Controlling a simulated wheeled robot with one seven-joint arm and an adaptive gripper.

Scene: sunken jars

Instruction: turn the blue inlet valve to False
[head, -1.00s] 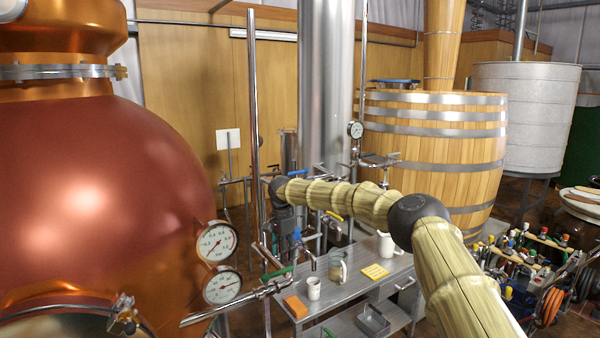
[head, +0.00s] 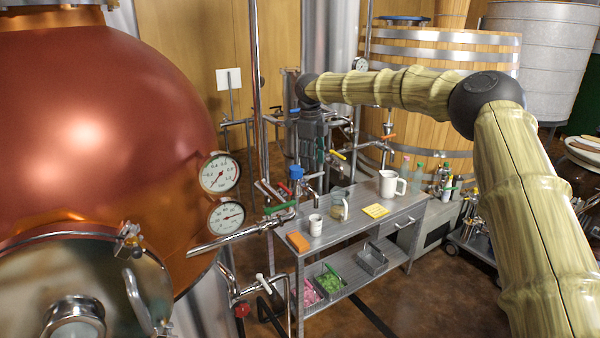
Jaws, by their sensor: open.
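A blue valve part (head: 296,173) sits on the pipework between the copper still and the steel bench, just left of and below my gripper. Another small blue piece (head: 295,111) shows higher up, left of my wrist. I cannot tell for sure which is the inlet valve, or how its handle is set. My gripper (head: 312,172) points down from the end of my arm, over the pipes behind the bench. It is open and holds nothing that I can see. Its fingertips are small and partly lost among the pipes; I see no clear contact with the blue part.
A copper still (head: 90,140) with two gauges fills the left. Red (head: 285,188), green (head: 281,207), yellow (head: 338,155) and orange (head: 388,137) handles crowd the pipes. A steel bench (head: 350,222) carries mugs, a glass jug and an orange block. Open floor lies in front.

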